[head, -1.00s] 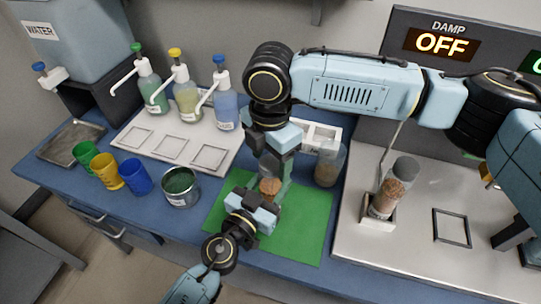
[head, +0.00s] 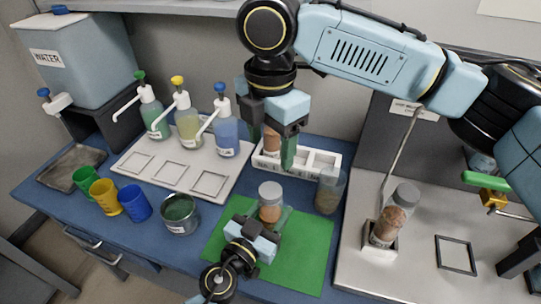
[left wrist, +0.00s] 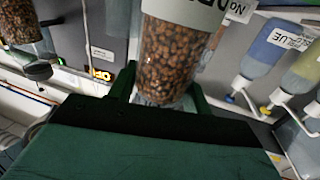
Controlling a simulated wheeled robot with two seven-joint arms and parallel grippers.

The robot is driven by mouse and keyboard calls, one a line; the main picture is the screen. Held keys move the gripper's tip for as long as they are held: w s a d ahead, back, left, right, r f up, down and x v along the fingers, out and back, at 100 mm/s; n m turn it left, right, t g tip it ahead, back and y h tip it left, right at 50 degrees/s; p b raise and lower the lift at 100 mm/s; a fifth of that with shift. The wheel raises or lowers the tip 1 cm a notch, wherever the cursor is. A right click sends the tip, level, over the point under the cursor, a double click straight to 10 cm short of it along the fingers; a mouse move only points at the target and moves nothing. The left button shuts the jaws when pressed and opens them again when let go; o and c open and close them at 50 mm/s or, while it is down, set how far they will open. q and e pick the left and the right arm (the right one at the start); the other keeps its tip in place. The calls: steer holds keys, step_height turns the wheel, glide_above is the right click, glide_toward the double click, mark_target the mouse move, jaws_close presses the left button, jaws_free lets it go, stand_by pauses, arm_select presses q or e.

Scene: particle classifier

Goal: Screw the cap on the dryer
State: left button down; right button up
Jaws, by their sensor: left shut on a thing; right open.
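My left gripper (head: 262,228) is shut on a clear jar (head: 270,206) of brown pellets and holds it upright over the green mat (head: 305,240). The jar's top looks pale grey; I cannot tell whether this is a cap. The left wrist view shows the jar (left wrist: 178,55) close up, with a partly seen label. My right gripper (head: 280,150) is open, pointing down above and behind the jar, apart from it. Another jar with brown contents (head: 271,138) shows between its fingers, apparently at the white rack (head: 325,160). A grey-topped pellet cylinder (head: 392,222) stands in a holder at the right.
A clear container (head: 329,192) stands right of the held jar. A metal can (head: 180,214) and coloured cups (head: 105,197) are at left. Pump bottles (head: 188,125) stand behind on a white tray (head: 215,185). The front right of the mat is clear.

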steer(key=shift+r, duration=0.2)
arm_select(q)
steer(key=c, duration=0.6)
jaws_free()
steer(key=shift+b+v, duration=1.75)
steer(key=shift+v, duration=4.95)
arm_select(e)
steer(key=shift+f, duration=1.75)
arm_select(q)
steer(key=shift+f, duration=0.1)
